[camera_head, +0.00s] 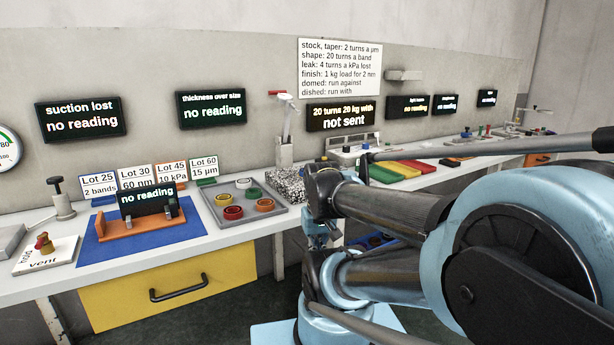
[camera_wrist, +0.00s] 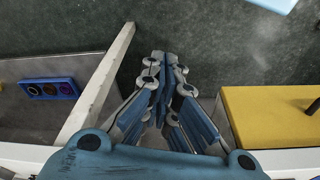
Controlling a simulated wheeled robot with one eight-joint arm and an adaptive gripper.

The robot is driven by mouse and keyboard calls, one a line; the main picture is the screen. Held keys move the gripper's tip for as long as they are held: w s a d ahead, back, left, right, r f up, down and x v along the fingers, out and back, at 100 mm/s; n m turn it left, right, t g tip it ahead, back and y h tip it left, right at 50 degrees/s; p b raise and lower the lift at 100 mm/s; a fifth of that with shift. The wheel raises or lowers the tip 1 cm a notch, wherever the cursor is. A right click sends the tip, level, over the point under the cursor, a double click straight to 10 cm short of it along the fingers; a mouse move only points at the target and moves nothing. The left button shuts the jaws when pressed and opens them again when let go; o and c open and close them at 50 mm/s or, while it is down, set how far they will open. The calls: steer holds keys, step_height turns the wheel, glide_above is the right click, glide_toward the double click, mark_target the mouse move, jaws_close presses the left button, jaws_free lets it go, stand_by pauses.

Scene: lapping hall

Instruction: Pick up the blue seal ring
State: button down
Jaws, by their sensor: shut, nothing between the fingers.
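I cannot make out a blue seal ring for certain in either view. A grey tray (camera_head: 208,188) on the bench holds yellow, green, red, orange and whitish rings. A blue holder (camera_wrist: 78,88) with dark round pieces lies low at the left of the wrist view, and a blue piece (camera_head: 375,240) also shows below the bench in the head view. My gripper (camera_wrist: 164,62) is shut and empty, pointing down over the dark floor beside the bench. In the head view my gripper (camera_head: 320,238) is partly hidden by my arm, in front of the bench and right of the tray.
A white frame bar (camera_wrist: 98,88) runs close left of my gripper, and a yellow drawer (camera_wrist: 262,118) is close on its right. A blue mat (camera_head: 105,246) with an orange stand (camera_head: 141,222) lies left of the tray. Green floor is free below.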

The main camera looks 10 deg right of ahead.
steer(key=c, duration=2.4)
jaws_free()
